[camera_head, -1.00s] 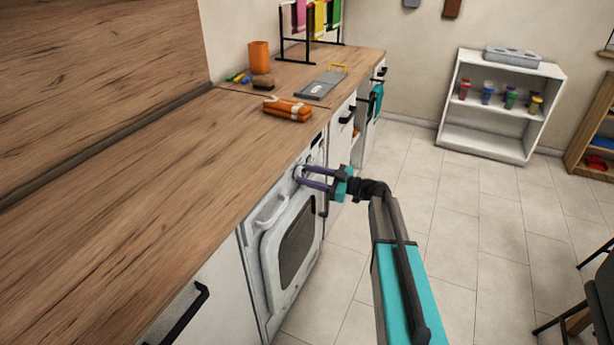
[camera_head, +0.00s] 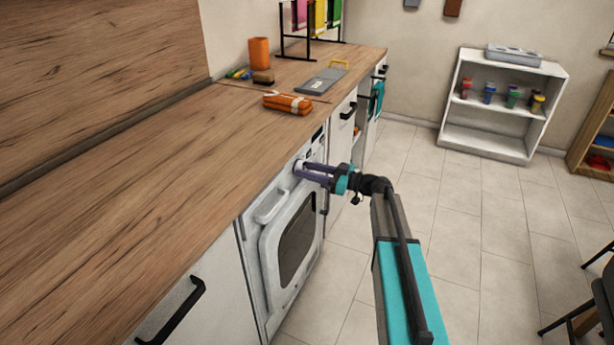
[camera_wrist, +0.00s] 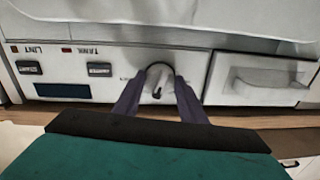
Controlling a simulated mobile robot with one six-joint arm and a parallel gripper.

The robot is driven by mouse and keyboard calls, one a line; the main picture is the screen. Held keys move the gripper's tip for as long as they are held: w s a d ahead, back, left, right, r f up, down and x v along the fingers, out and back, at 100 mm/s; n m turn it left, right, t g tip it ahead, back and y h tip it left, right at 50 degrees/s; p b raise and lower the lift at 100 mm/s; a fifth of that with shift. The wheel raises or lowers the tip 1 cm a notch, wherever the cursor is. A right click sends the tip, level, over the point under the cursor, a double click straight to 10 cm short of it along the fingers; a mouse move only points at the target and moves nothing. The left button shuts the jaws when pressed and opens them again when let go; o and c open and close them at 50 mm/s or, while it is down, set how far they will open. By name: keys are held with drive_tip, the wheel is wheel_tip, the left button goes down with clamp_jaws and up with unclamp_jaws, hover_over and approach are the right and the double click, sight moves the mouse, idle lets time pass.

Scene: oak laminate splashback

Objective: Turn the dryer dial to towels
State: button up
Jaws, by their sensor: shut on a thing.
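The white dryer (camera_head: 263,233) is built in under the wooden counter, its dark round-cornered door window facing the aisle. Its dial (camera_wrist: 158,80), pale with a dark rim and a dark mark, is on the panel in the wrist view. My gripper (camera_head: 303,169) reaches the upper panel from the right. In the wrist view my two purple fingers (camera_wrist: 157,88) are on either side of the dial and shut on it. The fingers hide the dial's sides and most of it in the head view. The setting names around it are not readable.
The wrist view shows LINT and TANK lights, two dark buttons (camera_wrist: 99,69) and a recessed drawer handle (camera_wrist: 262,84) beside the dial. An orange pouch (camera_head: 288,103) lies on the counter above. The tiled floor (camera_head: 465,220) to the right is mostly clear.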

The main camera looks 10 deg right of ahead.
drive_tip(key=m+t+b, duration=0.1)
drive_tip(key=m+b, duration=0.3)
drive_tip(key=m, duration=0.9)
drive_tip(key=shift+d+r+m, duration=0.1)
drive_tip(key=shift+m, duration=0.2)
idle(0.3)
drive_tip(key=o, duration=1.1)
drive_tip(key=shift+c, duration=0.2)
drive_tip(key=shift+s, duration=0.1)
drive_tip(key=v, duration=1.3)
drive_tip(key=shift+s+d, duration=0.2)
drive_tip(key=shift+d, duration=0.1)
